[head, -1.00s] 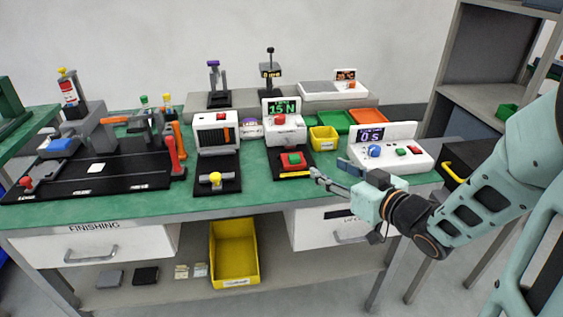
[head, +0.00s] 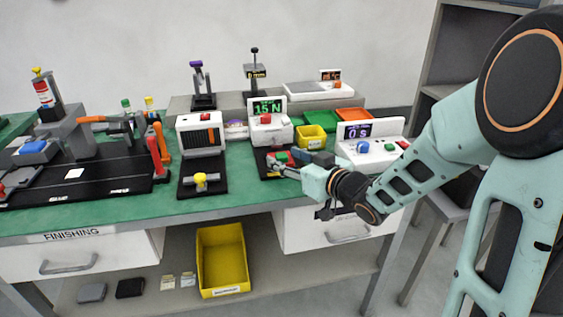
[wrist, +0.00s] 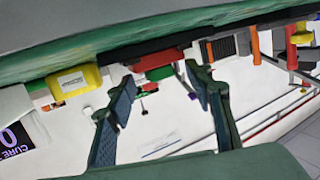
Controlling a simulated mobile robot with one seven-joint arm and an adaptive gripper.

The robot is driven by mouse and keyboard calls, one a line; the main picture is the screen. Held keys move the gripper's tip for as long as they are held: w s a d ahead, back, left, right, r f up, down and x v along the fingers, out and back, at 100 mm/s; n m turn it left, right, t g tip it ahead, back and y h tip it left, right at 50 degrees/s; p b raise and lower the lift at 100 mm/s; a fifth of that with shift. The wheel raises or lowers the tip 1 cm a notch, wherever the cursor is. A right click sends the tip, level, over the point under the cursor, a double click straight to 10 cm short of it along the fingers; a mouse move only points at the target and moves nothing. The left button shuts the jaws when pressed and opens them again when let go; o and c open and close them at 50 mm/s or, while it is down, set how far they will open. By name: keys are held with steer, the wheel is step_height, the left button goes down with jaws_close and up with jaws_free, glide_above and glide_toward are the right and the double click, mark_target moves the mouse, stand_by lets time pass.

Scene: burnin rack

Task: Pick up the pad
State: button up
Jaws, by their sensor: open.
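No part is clearly marked as the pad. The nearest candidate is a red block with a green piece (head: 281,157) on the black base in front of the 15 N unit; my gripper partly covers it. In the wrist view the red block (wrist: 160,60) shows beyond and between my fingers. My gripper (head: 276,169) is open and empty, with its fingertips beside the front of that block; contact cannot be told. A small white square (head: 75,173) lies on the black finishing board. Flat grey (head: 92,293) and black (head: 130,288) pieces lie on the lower shelf.
The 15 N unit (head: 270,128) stands behind the block, with a yellow bin (head: 312,137) beside it. The timer unit (head: 370,152) is close on the right of my gripper. A yellow-knobbed fixture (head: 201,181) stands to the left. Green bench surface is bare in front.

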steer(key=shift+w+a, duration=0.1)
steer(key=c, duration=0.9)
steer(key=shift+r, duration=0.15)
